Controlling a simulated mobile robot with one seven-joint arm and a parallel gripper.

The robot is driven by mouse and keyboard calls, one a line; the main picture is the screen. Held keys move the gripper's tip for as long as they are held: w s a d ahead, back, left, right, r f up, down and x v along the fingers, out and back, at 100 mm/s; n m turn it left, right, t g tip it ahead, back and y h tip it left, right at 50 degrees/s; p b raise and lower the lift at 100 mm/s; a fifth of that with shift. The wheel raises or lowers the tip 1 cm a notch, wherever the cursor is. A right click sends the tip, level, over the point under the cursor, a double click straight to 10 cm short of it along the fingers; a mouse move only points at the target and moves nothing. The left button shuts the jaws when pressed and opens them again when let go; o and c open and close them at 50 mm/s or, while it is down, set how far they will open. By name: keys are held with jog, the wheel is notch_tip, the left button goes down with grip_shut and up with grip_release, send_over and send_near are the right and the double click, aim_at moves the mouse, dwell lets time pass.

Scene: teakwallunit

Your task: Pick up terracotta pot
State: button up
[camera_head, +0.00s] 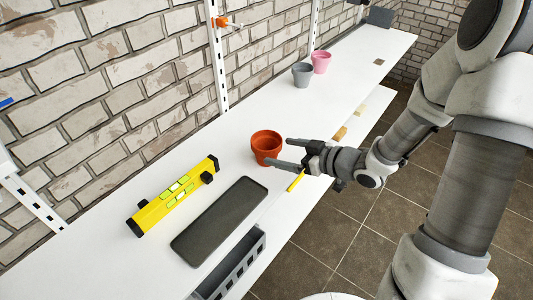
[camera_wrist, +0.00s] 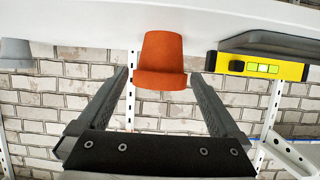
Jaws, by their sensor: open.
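The terracotta pot (camera_head: 266,146) is orange-red and stands upright on the white shelf, near its front edge. My gripper (camera_head: 279,153) is open, with its fingers level with the shelf top and pointing at the pot. In the head view one fingertip overlaps the pot's lower right side; whether it touches cannot be told. In the wrist view the pot (camera_wrist: 161,58) appears upside down, centred ahead of the two spread fingers (camera_wrist: 162,75). Nothing is held between the fingers.
A yellow spirit level (camera_head: 174,195) and a dark tray (camera_head: 219,220) lie left of the pot. A grey pot (camera_head: 302,74) and a pink pot (camera_head: 321,62) stand farther back. A brick wall runs behind the shelf. A grey crate (camera_head: 236,268) sits below the front edge.

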aim_at(259, 146)
jog(key=shift+b+x, duration=0.9)
jog(key=shift+x, duration=2.25)
jog(key=shift+s+a, duration=0.1)
jog(key=shift+c, duration=0.3)
jog(key=shift+r, duration=0.1)
jog(key=c, duration=1)
